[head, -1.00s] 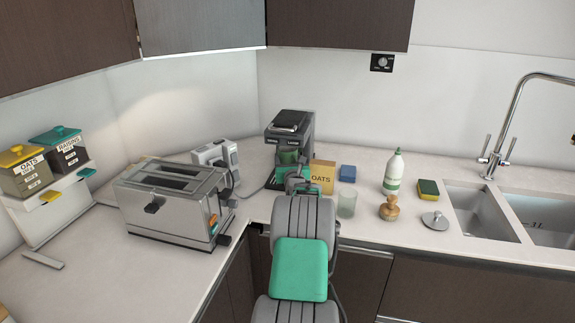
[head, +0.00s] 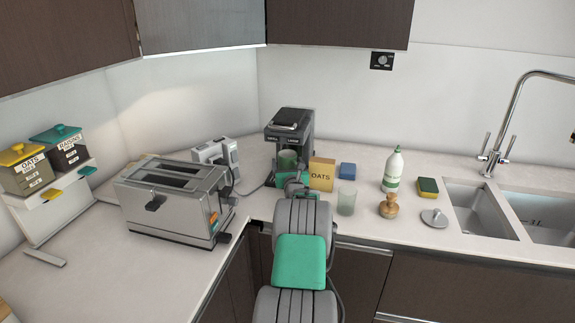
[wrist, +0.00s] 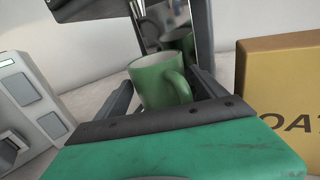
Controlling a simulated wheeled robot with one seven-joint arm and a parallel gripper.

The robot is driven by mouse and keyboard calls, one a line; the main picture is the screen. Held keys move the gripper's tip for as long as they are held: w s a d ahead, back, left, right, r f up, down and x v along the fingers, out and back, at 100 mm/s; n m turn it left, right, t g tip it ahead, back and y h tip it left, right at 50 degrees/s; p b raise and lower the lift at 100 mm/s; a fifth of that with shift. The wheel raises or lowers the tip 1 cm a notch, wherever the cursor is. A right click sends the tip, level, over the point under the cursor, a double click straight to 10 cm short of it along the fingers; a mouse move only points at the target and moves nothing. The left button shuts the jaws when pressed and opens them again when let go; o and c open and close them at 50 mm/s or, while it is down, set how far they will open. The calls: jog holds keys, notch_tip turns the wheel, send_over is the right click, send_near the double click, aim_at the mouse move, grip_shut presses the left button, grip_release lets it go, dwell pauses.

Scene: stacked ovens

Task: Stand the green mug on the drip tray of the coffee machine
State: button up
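The green mug (head: 287,159) is upright at the front opening of the dark coffee machine (head: 291,120). In the wrist view the mug (wrist: 155,85) sits between the two fingers of my gripper (wrist: 163,83), its handle facing the camera. In the head view my gripper (head: 292,180) is in front of the machine. The drip tray and the mug's base are hidden, so I cannot tell whether they touch.
A white appliance (head: 215,154) and the toaster (head: 175,200) stand left. Some counter between toaster and machine is clear.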

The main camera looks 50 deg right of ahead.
jog(key=shift+r, duration=0.1)
jog(key=shift+r, duration=0.15)
jog(key=b+v, duration=0.1)
jog(key=v, duration=1.1)
